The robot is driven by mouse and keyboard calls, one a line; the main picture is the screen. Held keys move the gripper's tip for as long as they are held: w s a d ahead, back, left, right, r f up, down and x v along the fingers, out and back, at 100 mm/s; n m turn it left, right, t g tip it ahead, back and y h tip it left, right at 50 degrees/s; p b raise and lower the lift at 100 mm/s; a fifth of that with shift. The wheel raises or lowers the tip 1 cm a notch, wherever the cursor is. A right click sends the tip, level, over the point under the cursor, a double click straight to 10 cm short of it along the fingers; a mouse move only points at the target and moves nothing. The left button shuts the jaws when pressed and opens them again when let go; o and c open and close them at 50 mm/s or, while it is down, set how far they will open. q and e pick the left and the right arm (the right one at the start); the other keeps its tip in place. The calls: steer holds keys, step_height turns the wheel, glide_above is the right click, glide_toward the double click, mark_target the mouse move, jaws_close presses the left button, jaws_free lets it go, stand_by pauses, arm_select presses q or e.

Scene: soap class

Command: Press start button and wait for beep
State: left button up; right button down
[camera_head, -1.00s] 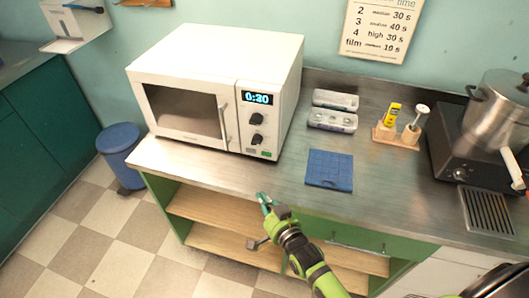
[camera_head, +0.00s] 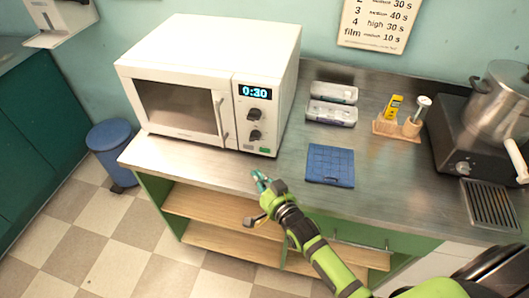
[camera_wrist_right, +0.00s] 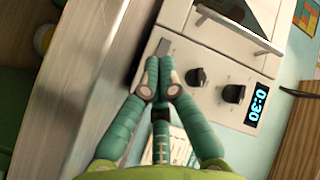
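The white microwave (camera_head: 205,75) stands on the counter with its door shut, and its display (camera_head: 254,92) reads 0:30. Below the display are two black knobs, then a grey button (camera_head: 248,148) and a green button (camera_head: 264,150). My right gripper (camera_head: 259,179) is in front of and below these buttons, apart from the panel. In the right wrist view the teal fingers (camera_wrist_right: 158,78) meet at their tips, shut with nothing between them. They point at the panel's lower end, beside the grey button (camera_wrist_right: 165,47). The green button is hidden there. My left gripper is out of view.
A blue grid mat (camera_head: 330,166) lies on the counter (camera_head: 210,168) right of the microwave. Behind it are two trays (camera_head: 331,113). A wooden holder (camera_head: 397,130), a steel pot (camera_head: 497,100) on a black appliance and a grille stand farther right. Open shelves are below the counter edge.

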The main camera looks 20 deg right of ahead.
mark_target(265, 150)
steer(key=w+d, duration=0.1)
steer(key=w+b, duration=0.1)
steer(key=w+d, duration=0.1)
steer(key=w, duration=0.1)
steer(key=shift+d+f+b, duration=0.15)
steer(key=shift+d+b, duration=0.15)
steer(key=shift+b, duration=0.05)
steer(key=shift+w+d, duration=0.4)
steer(key=shift+w, duration=0.05)
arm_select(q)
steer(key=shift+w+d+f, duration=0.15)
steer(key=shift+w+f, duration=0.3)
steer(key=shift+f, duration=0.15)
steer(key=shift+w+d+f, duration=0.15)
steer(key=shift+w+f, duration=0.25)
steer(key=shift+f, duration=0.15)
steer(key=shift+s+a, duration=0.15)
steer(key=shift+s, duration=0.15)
arm_select(e)
steer(key=shift+w, duration=0.15)
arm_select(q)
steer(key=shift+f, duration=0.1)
arm_select(e)
steer(key=shift+w+d, duration=0.25)
